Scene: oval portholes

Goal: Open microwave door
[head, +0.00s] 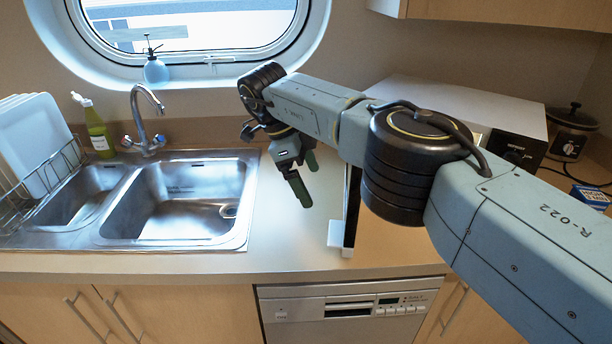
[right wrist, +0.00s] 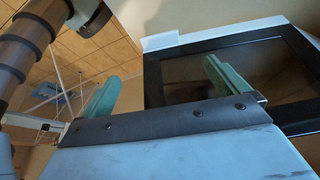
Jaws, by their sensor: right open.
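The microwave (head: 465,105) stands at the back right of the counter, partly hidden behind my right arm. Its door (head: 349,205) stands open, swung out toward the front, and shows nearly edge-on with a white handle strip (head: 339,238) at its free edge. In the right wrist view the door shows a black frame and dark window (right wrist: 230,75). My right gripper (head: 306,176) is open and empty, left of the door above the counter. In the right wrist view one green finger of the gripper (right wrist: 158,88) overlaps the door; I cannot tell whether they touch. My left gripper is out of view.
The steel sink (head: 185,205) with its tap (head: 144,120) lies to the left, beside a dish rack with white plates (head: 32,140). A green bottle (head: 97,130) and a spray bottle (head: 155,70) stand behind. Counter between sink and door is clear.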

